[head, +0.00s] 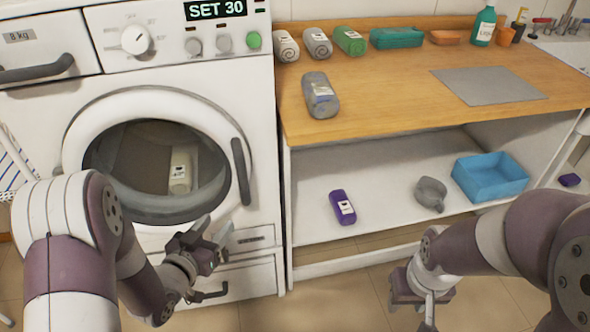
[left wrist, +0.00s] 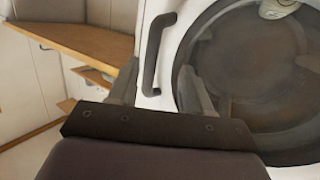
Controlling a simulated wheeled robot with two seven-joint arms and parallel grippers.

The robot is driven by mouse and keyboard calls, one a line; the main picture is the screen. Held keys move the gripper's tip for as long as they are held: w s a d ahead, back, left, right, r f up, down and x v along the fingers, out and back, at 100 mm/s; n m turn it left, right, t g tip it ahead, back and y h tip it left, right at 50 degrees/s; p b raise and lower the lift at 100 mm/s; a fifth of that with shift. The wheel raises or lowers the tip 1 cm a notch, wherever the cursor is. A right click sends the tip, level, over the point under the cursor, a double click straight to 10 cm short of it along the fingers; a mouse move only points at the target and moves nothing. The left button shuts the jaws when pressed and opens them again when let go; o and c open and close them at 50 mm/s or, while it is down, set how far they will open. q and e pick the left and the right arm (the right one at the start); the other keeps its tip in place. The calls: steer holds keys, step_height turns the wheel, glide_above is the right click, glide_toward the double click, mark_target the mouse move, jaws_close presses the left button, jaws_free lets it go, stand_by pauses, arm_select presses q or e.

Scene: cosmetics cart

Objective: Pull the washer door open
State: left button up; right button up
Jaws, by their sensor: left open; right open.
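The white washer (head: 235,90) stands at the left with its round door (head: 160,212) closed. The door has a dark vertical handle (head: 241,171) on its right side. Through the glass a pale rolled item with a label (head: 181,170) shows inside. My left gripper (head: 212,236) is open and empty, below and left of the handle in the head view. In the left wrist view the handle (left wrist: 155,52) lies ahead, between the directions of the two fingers (left wrist: 165,85). My right gripper (head: 428,318) is low at the bottom edge, apart from the washer.
A wooden counter (head: 400,90) to the right holds rolled towels, a grey mat (head: 488,86) and a green bottle (head: 483,25). The shelf below holds a purple roll (head: 342,207), a grey jug (head: 430,193) and a blue bin (head: 490,177). A lower washer drawer (head: 245,280) has a dark handle.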

arm_select(q)
steer(key=t+h, duration=0.1)
steer(key=t, duration=0.1)
glide_toward(239, 178)
steer(key=b+x, duration=0.1)
steer(key=x, duration=1)
steer(key=shift+w+d, duration=0.1)
steer(key=shift+w, duration=0.05)
jaws_close()
